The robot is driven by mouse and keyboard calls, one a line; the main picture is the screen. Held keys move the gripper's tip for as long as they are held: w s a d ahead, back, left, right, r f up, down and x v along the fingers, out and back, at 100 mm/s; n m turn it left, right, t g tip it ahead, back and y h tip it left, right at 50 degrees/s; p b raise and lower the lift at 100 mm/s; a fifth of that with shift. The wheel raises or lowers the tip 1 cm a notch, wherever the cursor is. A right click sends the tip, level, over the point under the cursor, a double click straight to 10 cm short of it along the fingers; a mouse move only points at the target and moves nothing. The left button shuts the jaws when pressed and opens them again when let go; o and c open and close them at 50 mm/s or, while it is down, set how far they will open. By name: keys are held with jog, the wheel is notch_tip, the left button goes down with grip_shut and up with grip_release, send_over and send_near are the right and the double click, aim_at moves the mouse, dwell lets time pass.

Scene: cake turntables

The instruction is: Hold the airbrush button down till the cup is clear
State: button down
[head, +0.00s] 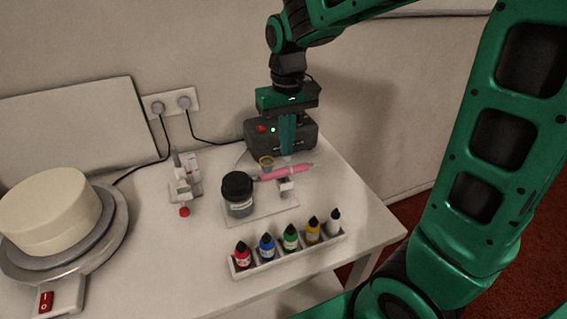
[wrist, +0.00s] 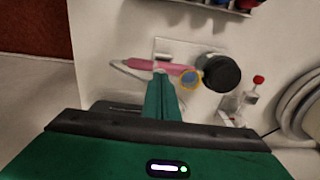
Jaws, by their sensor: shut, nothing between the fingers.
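The pink airbrush (head: 290,171) lies across a small white holder (head: 287,187) on the table. Its cup (head: 266,162) has a yellow rim and sits at the airbrush's left end; in the wrist view the cup (wrist: 190,78) looks bluish inside. My gripper (head: 287,151) is shut and empty, pointing down just above the airbrush. In the wrist view its fingertips (wrist: 160,77) lie beside the pink body (wrist: 142,65), close to the cup. The button is hidden or too small to make out, and I cannot tell whether the fingertips touch anything.
A black-lidded jar (head: 238,194) stands beside the cup. The black compressor (head: 315,136), with a red switch and green light, is behind. A rack of paint bottles (head: 290,251) is in front. A small white stand (head: 186,178) and the cake turntable (head: 112,238) are left.

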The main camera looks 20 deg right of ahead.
jog(key=shift+f, duration=0.9)
dwell(7.1)
